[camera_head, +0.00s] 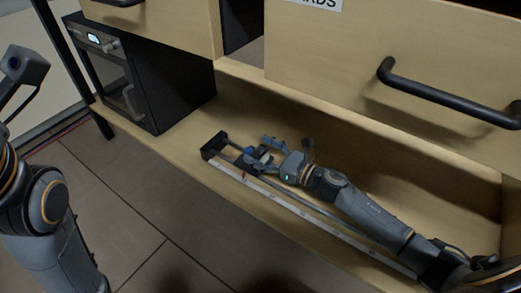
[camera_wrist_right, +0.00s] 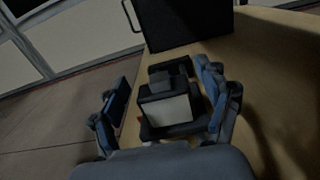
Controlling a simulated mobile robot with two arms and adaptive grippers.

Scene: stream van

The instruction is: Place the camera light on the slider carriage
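The slider (camera_head: 330,212) is a dark rail with a pale marked strip along its front, lying along the wooden shelf. A black end block (camera_head: 213,146) stands at its left end. My right gripper (camera_head: 262,150) is low over the rail near that end. In the right wrist view, the camera light (camera_wrist_right: 166,108), a dark box with a pale face, sits between the fingers of my right gripper (camera_wrist_right: 165,97) above a dark base, seemingly the slider carriage (camera_wrist_right: 150,132). The left finger stands apart from the light; the right finger is close beside it. My left gripper's fingers are not visible.
A black oven-like unit (camera_head: 140,75) stands on the shelf at the left. Wooden drawer fronts with a dark handle (camera_head: 440,95) overhang the shelf at the back. The shelf edge drops to a tiled floor (camera_head: 140,215) in front.

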